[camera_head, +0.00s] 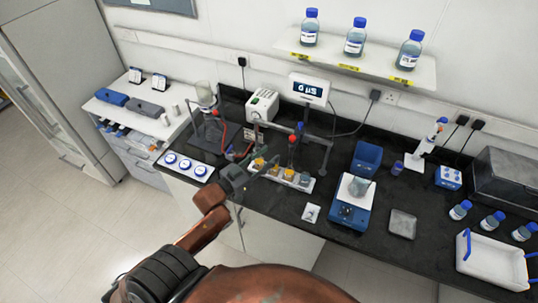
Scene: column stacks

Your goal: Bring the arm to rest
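My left arm (201,231) reaches up from the bottom of the head view, over the front edge of the black bench. My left gripper (254,170) is dark grey-green and points up and right. It is near the left end of a white rack (299,184) of small vials with yellow and grey contents. Its fingers are small and blend into the dark bench, so I cannot tell whether they are apart or holding anything. My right gripper is not in view.
Behind the gripper stand a white meter (309,88) and a red-topped probe (292,140). A white tray (464,262) is far right. Open floor (70,240) lies left.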

